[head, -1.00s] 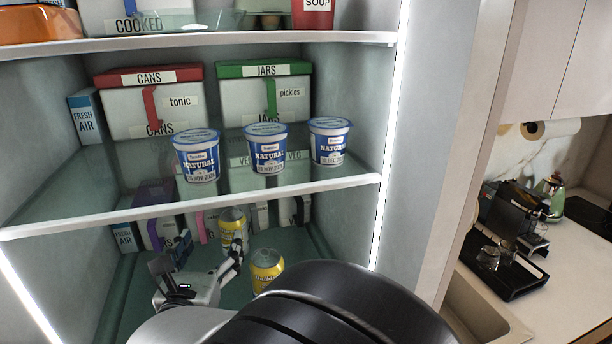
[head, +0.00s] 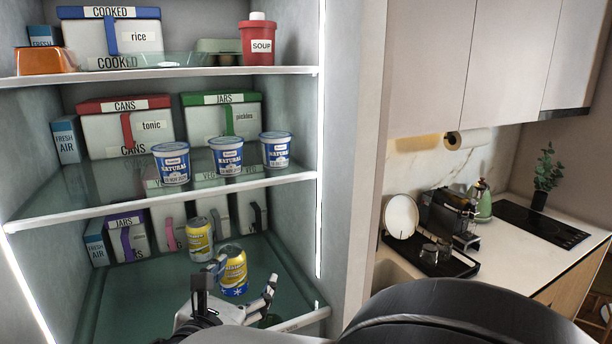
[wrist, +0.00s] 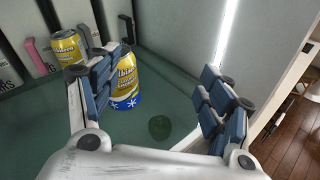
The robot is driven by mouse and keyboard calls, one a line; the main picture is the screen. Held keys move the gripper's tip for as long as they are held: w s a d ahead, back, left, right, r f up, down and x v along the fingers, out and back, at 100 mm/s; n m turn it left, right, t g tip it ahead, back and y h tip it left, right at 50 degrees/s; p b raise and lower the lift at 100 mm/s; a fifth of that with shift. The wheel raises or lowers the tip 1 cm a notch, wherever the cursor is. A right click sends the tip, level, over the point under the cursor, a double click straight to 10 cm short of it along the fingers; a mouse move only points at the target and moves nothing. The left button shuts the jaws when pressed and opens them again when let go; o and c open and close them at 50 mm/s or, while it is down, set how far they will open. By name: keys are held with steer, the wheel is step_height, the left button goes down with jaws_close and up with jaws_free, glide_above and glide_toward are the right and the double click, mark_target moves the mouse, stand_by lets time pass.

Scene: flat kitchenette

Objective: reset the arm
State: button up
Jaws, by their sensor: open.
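My gripper (head: 243,287) is open and empty at the front of the fridge's bottom shelf. It also shows in the wrist view (wrist: 160,98), with its blue-padded fingers spread wide. A yellow can (head: 233,270) with a blue base stands upright just beyond the gripper. In the wrist view this can (wrist: 125,80) is partly hidden behind the left finger. A second yellow can (head: 199,240) stands upright behind it and to the left. It also shows in the wrist view (wrist: 66,47). A small dark green round thing (wrist: 159,127) shows between the fingers, and I cannot tell what it is.
The glass middle shelf (head: 110,202) sits above my gripper and holds three yogurt tubs (head: 226,156) and two lidded boxes. The fridge's right wall (head: 350,150) stands close to my arm. A counter with a coffee machine (head: 447,220) lies to the right.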

steer(key=s+d+m+g+h, duration=0.1)
steer(key=d+m, duration=0.1)
steer(key=d, duration=0.3)
steer(key=d+f+m+g+h+b, duration=0.1)
steer(key=d+m+g, duration=0.1)
steer(key=d, duration=0.3)
steer(key=s+d+f+m+g+h, duration=0.1)
steer(key=d+m+h, duration=0.1)
steer(key=d+m, duration=0.2)
steer(key=shift+s+d+g, duration=0.15)
steer(key=shift+d, duration=0.4)
steer(key=shift+s+d+g, duration=0.15)
steer(key=shift+d, duration=0.35)
steer(key=s+d+f+m+g+y+b, duration=0.1)
steer(key=s+d+f+m+g+b, duration=0.1)
steer(key=s+d+f+m+g, duration=0.4)
steer(key=s+d+f+m+g+y+b, duration=0.1)
steer(key=s+d+f+m+b, duration=0.1)
steer(key=s+d+m, duration=0.6)
steer(key=s+a+f+m+y+b, duration=0.1)
steer(key=s+a+m+y, duration=0.3)
steer(key=s+m, duration=0.4)
steer(key=shift+s+a+f+m+y, duration=0.2)
steer(key=shift+s+f+m+y, duration=0.15)
steer(key=shift+f+y, duration=0.45)
